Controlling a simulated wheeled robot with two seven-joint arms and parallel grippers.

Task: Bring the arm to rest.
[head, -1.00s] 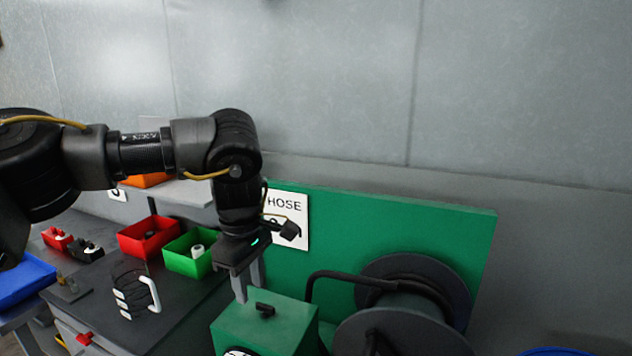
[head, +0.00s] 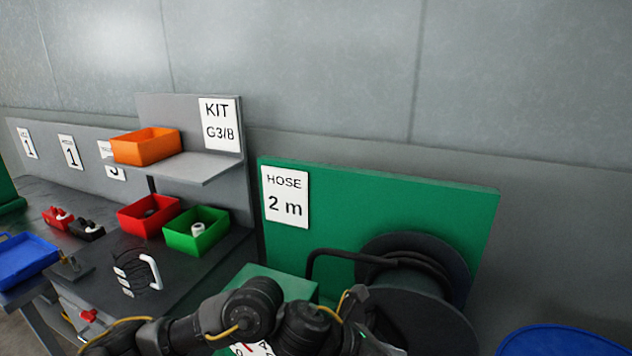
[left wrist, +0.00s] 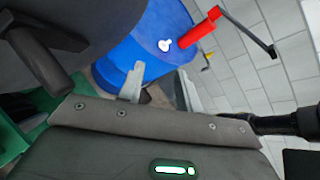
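My left arm (head: 240,315) comes in low along the bottom edge of the head view, bent, with its wrist in front of the hose reel. Its fingers are below the picture there. In the left wrist view my left gripper (left wrist: 160,88) shows two grey fingertips set apart, with nothing between them. A blue drum is seen behind them. My right arm and gripper are in neither view.
A green panel with a hose sign (head: 286,196) stands behind the black reel (head: 415,305). A green box (head: 275,279) is close behind my arm. The blue drum (head: 565,342) is at lower right. Red (head: 140,222), green (head: 190,240) and orange bins (head: 145,148) stand left.

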